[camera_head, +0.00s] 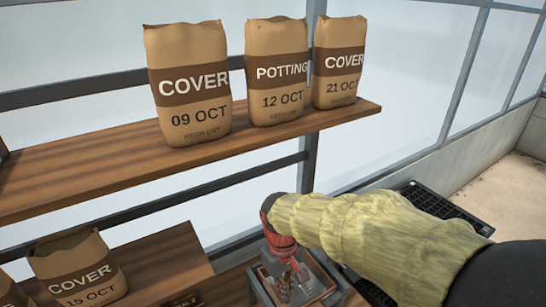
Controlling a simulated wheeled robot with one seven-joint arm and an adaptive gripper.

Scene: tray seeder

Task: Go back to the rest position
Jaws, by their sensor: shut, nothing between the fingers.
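My arm in its pale yellow sleeve reaches in from the lower right of the head view. My gripper (291,262), red and dark, points down at the lower middle. It is shut, with nothing seen held in it. It is over or in front of a grey box-like device (318,283) with brownish contents and reddish parts. I cannot tell whether the fingers touch the device. My gripper and sleeve hide part of it.
A wooden shelf (90,172) carries brown bags: COVER 09 OCT (189,85), POTTING 12 OCT (276,72) and COVER 21 OCT (338,62). A lower shelf (165,262) holds COVER 15 OCT (77,270) and another bag cut off at left. Black trays (440,206) lie behind my arm.

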